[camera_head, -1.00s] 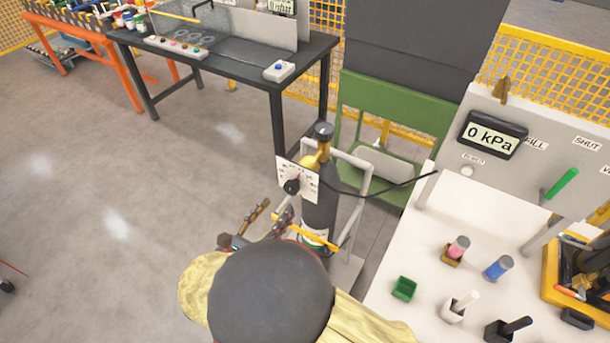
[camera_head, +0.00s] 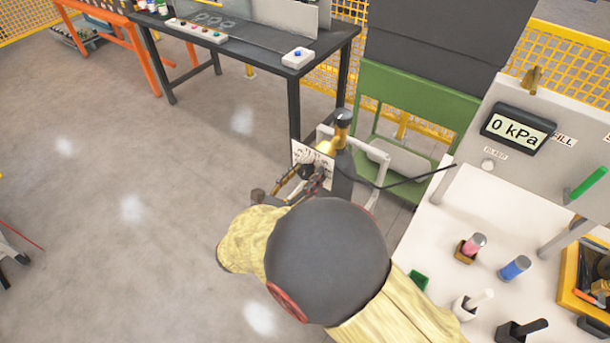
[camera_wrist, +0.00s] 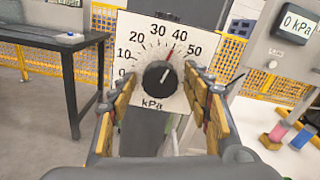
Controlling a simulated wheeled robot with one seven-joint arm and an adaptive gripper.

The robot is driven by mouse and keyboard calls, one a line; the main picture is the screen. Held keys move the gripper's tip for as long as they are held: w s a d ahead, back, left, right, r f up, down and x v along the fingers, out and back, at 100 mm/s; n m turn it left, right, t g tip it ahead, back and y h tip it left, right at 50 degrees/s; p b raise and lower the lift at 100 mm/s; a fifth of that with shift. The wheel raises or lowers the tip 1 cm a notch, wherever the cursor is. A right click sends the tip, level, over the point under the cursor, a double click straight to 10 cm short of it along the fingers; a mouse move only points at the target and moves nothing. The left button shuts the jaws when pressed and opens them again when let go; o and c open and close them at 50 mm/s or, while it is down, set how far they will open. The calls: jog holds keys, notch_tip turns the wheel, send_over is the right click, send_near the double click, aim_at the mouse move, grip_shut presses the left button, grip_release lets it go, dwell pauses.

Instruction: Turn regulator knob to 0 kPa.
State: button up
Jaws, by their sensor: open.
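The black regulator knob (camera_wrist: 160,76) sits on a white dial plate (camera_wrist: 184,28) marked 0 to 50 kPa. In the wrist view its red pointer is just short of the 40 mark. My gripper (camera_wrist: 161,112) is open, its yellow-padded fingers on either side of the knob; I cannot tell whether they touch it. In the head view the dial plate (camera_head: 313,160) is on the gas cylinder, and my gripper (camera_head: 290,185) is in front of it, partly hiding the knob. A panel display (camera_head: 517,129) reads 0 kPa; it also shows in the wrist view (camera_wrist: 296,24).
A white bench (camera_head: 430,245) with colored bottles is at the right. A black hose (camera_head: 405,180) runs from the regulator to it.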

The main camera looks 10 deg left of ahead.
jog(key=shift+c, duration=0.8)
jog(key=c, duration=1)
jog(key=shift+r+p, duration=0.1)
jog(key=shift+p, duration=0.55)
